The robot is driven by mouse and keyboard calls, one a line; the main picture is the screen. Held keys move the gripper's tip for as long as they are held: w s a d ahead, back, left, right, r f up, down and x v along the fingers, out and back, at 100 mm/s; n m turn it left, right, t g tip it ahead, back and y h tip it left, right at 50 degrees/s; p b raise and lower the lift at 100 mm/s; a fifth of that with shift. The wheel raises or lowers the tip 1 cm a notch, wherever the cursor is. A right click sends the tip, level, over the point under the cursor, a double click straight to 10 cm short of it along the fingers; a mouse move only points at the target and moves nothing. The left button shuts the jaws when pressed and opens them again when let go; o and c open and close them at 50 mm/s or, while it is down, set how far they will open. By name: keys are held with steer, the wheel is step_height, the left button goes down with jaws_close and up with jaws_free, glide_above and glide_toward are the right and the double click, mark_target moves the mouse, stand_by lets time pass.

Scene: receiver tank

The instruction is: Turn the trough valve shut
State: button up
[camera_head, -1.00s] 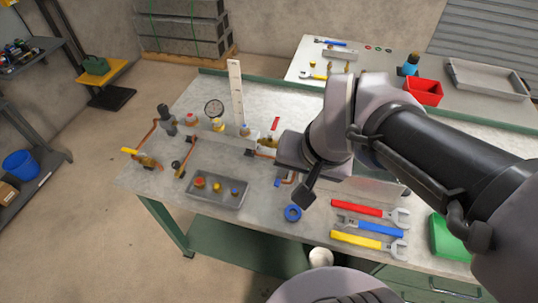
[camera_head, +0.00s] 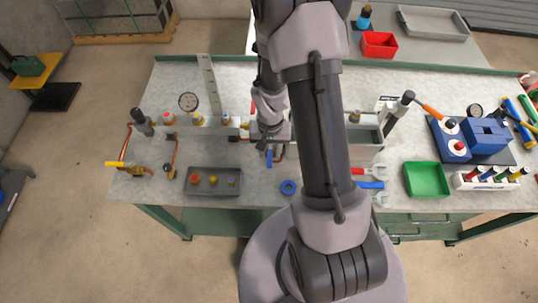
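Several pipe fittings line the bench, and I cannot tell by label which is the trough valve. A brass valve with a yellow lever (camera_head: 118,165) sits on copper pipe at the left end. A blue handle (camera_head: 269,158) shows beside a short copper pipe (camera_head: 279,152) near the middle. My gripper (camera_head: 263,146) is low over the bench close to this blue handle. It is small, dark and partly hidden by my arm, so its fingers and any contact cannot be made out.
A grey tray (camera_head: 213,182) with small caps lies left of my gripper, and a blue ring (camera_head: 288,187) lies in front. A green tray (camera_head: 427,179) is at right. My arm hides part of the bench middle.

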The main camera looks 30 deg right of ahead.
mark_target(270, 154)
steer(key=shift+f, duration=1.45)
steer(key=shift+c, duration=0.3)
jaws_close()
